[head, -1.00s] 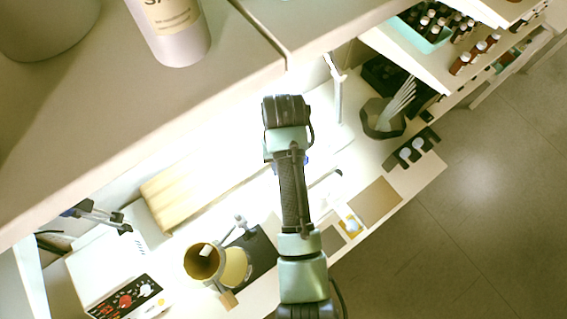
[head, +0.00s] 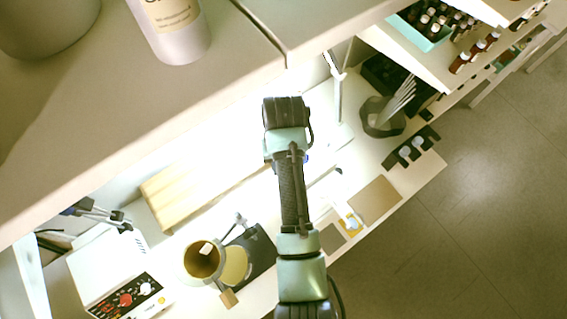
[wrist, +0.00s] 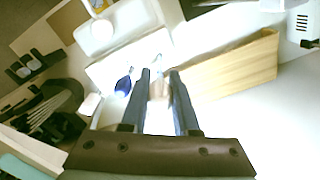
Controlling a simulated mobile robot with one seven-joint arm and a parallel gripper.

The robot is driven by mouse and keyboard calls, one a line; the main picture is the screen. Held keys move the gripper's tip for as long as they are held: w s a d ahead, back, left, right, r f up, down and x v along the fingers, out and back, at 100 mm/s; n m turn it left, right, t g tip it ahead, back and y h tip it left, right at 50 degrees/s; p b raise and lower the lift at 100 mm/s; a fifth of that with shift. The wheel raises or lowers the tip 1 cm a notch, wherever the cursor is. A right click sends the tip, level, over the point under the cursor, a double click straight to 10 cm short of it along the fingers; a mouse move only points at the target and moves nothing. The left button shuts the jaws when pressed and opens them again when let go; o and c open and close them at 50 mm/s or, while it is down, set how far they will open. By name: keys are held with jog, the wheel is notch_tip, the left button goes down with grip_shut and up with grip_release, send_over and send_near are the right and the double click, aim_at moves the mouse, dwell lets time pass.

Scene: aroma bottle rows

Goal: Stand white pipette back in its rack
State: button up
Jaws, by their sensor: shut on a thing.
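My gripper (wrist: 160,75) shows in the wrist view with its two dark fingers close together, shut on a pale, narrow thing (wrist: 158,88) that I take to be the white pipette. It is mostly hidden by the fingers and washed out by the bright desk. In the head view my arm hides the grip. A black rack with white round-topped pieces (head: 411,150) stands near the desk's right front edge. It also shows at the upper left of the wrist view (wrist: 33,66), well apart from my gripper.
A dark many-sided holder with pale sticks (head: 382,118) stands behind the rack. A wooden block (head: 190,188), a brown-filled cup (head: 204,260) and a white device (head: 112,270) are to the left. A blue-ended item (wrist: 123,86) is beside my fingers. A shelf overhangs the desk.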

jog(key=shift+f, duration=0.25)
jog(key=shift+f+b, duration=0.6)
jog(key=shift+f, duration=0.55)
jog(key=shift+f, duration=0.25)
jog(key=shift+f+b, duration=0.7)
jog(key=shift+f, duration=0.2)
jog(key=o, duration=0.8)
jog(key=shift+c, duration=0.2)
